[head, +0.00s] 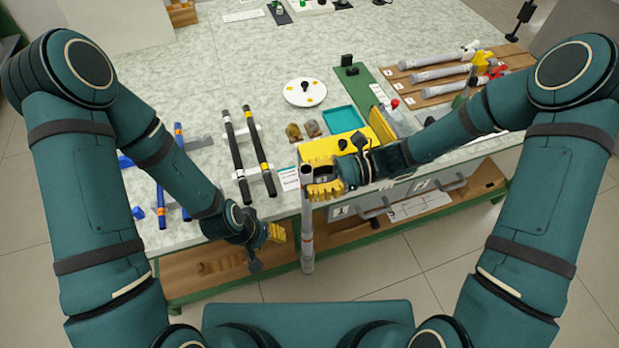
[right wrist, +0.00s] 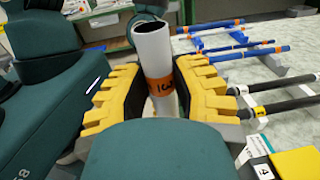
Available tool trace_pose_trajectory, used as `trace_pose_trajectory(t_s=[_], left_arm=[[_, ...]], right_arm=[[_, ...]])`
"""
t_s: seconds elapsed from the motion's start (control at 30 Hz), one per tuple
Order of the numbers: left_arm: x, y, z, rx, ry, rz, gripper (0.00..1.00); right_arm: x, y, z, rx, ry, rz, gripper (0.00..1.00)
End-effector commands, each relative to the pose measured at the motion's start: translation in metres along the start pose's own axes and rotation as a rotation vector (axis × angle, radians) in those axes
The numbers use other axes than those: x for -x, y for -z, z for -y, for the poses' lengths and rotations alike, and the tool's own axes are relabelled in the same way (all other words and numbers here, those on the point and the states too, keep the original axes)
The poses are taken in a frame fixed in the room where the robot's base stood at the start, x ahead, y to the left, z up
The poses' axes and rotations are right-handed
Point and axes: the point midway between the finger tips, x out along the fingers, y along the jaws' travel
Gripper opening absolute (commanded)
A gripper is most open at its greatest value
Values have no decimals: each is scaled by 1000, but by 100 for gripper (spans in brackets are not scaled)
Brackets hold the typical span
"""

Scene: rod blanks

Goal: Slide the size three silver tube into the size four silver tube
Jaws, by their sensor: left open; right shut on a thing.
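My right gripper (head: 325,182) is shut on an upright silver tube (head: 307,225) in front of the table's front edge. In the right wrist view the tube (right wrist: 153,45) stands between the yellow fingers (right wrist: 160,92), its open end up, with an orange band below the rim. The band's marking is not clear enough to tell the size. The tube's lower part looks slightly wider; I cannot tell whether a second tube is there. My left gripper (head: 268,248) is open and empty, left of the tube's lower part. More silver tubes (head: 440,72) lie on a wooden board at the right.
Black rods (head: 236,157) and blue rods (head: 160,190) lie on white and grey rests on the left of the table. A yellow block (head: 330,148), a teal tray (head: 341,119) and a white disc (head: 305,92) are near the middle. A wooden shelf (head: 205,280) is below.

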Motion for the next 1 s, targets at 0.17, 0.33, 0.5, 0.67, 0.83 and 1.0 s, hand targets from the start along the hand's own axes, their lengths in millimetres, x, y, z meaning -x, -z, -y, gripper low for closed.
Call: trace_pose_trajectory(t_s=[0.17,0.33,0.5,0.67,0.83,1.0], left_arm=[[-3,-1,1,-1,0,3,47],[-5,-2,2,-1,0,5,47],[-7,-3,3,-2,-1,7,47],[-9,-4,3,-3,-1,9,47],[-11,-5,4,-3,-1,11,47],[-13,-6,5,-4,-1,13,47]], right_arm=[[0,5,0,0,0,0,7],[0,9,0,0,0,0,7],[0,13,0,-1,0,0,7],[0,16,0,-1,0,0,7],[0,20,0,-1,0,0,7],[0,24,0,-1,0,0,7]])
